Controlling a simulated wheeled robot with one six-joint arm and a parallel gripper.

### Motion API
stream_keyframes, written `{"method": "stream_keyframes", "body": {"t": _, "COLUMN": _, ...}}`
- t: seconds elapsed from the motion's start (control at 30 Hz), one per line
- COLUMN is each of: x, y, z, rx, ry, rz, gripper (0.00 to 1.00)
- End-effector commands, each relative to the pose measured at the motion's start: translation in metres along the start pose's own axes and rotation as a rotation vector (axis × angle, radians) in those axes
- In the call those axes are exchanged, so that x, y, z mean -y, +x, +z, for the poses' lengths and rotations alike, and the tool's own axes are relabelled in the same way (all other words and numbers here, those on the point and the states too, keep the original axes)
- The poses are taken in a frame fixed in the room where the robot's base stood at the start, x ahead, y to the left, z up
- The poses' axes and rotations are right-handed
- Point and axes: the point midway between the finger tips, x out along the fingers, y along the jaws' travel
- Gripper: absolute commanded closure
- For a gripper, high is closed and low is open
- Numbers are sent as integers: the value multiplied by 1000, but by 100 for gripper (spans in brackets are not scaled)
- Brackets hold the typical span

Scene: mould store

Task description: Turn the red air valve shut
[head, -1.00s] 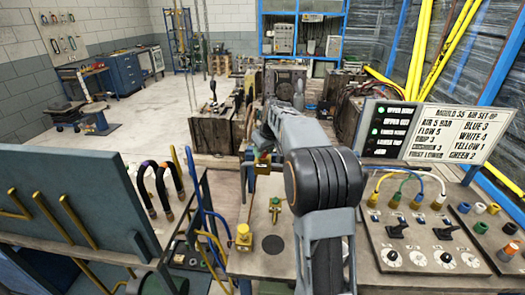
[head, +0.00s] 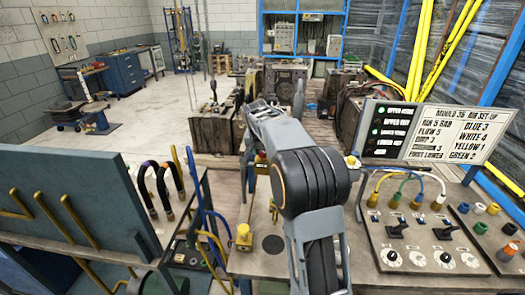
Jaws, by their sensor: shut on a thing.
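My gripper (head: 256,154) is at the far left end of the bench, small and partly hidden by my own arm. It is shut on what looks like the red air valve (head: 262,154), of which a little red shows above a yellow body (head: 262,168). The angle of the valve's handle cannot be made out. A yellow valve (head: 243,234) stands nearer on the bench, apart from the gripper. A brass and green valve (head: 273,207) is partly behind my arm.
A control panel (head: 405,262) with knobs, levers and coloured hoses is at right. Behind it stand a lamp box (head: 389,130) and a set-up sign (head: 459,133). A rack with hoses (head: 85,200) is at left. Mould blocks (head: 212,128) stand beyond the bench.

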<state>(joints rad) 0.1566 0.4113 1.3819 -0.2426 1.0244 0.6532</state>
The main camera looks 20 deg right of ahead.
Motion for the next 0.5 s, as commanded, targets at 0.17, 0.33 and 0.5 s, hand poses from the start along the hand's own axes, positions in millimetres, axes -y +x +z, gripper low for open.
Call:
{"method": "stream_keyframes", "body": {"t": 0.17, "x": 2, "y": -1, "z": 0, "rx": -1, "ry": 150, "rz": 60, "gripper": 87}}
{"method": "stream_keyframes", "body": {"t": 0.33, "x": 3, "y": -1, "z": 0, "rx": -1, "ry": 282, "rz": 114, "gripper": 87}}
{"method": "stream_keyframes", "body": {"t": 0.5, "x": 4, "y": -2, "z": 0, "rx": 0, "ry": 391, "rz": 158, "gripper": 87}}
